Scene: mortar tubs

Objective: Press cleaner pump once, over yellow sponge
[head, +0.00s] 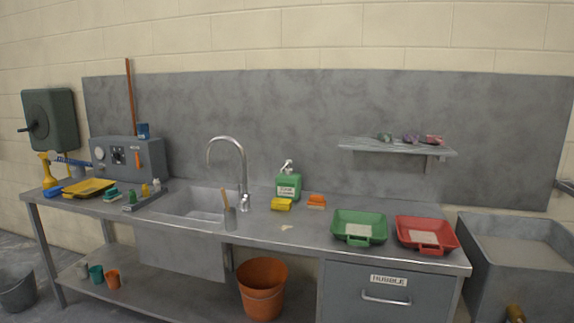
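A green cleaner bottle (288,187) with a white pump on top stands upright on the steel counter, right of the sink. The pump (287,166) is raised above the bottle, with its spout towards the left. A yellow sponge (281,204) lies on the counter just in front of the bottle, a little to its left. An orange sponge-like block (316,201) lies to the right of the bottle. Neither of my grippers is in view.
A sink (195,205) with a curved tap (242,165) is left of the bottle. Green (340,228) and red (452,241) trays sit at right, below a wall shelf (360,147). The counter before the sponge is mostly clear.

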